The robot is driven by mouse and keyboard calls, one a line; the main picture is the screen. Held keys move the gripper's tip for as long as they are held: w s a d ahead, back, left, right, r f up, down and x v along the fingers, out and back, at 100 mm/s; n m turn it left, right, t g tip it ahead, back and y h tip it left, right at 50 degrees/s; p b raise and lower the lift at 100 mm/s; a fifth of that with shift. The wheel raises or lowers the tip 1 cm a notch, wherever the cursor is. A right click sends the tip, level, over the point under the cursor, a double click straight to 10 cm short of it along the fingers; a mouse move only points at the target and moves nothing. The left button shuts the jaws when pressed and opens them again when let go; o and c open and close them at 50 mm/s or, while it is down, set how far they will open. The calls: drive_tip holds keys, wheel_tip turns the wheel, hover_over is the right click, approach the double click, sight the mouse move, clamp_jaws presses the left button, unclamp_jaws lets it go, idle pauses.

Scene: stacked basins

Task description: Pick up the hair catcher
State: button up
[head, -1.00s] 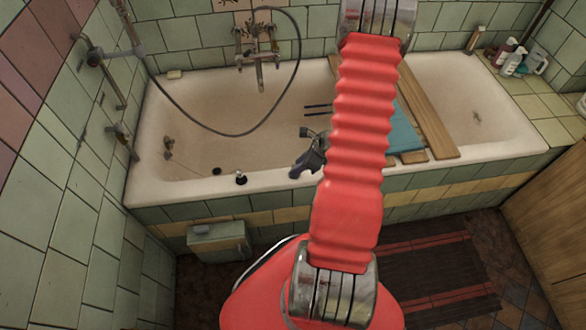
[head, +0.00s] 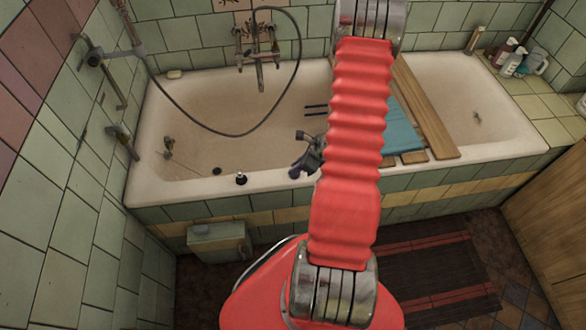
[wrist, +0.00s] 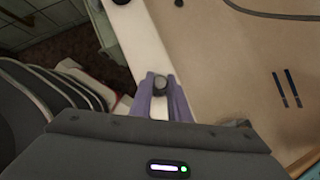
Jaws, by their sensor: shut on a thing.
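My gripper (wrist: 161,92) shows in the wrist view with its purple fingers closed on a small dark grey round piece, the hair catcher (wrist: 160,84). It is over the tub's white rim; whether the piece touches the rim I cannot tell. In the head view my gripper (head: 296,172) is at the front rim, partly behind my red arm, and the held piece is too small and dark to make out.
The bathtub (head: 165,120) has a dark knob (head: 241,179) on its front rim, left of my gripper, and a dark drain (head: 217,171) inside. Bottles (head: 512,62) stand at the far right corner.

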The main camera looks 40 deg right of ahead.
drive_tip(key=shift+r, duration=0.2)
clamp_jaws()
drive_tip(key=shift+r, duration=2.8)
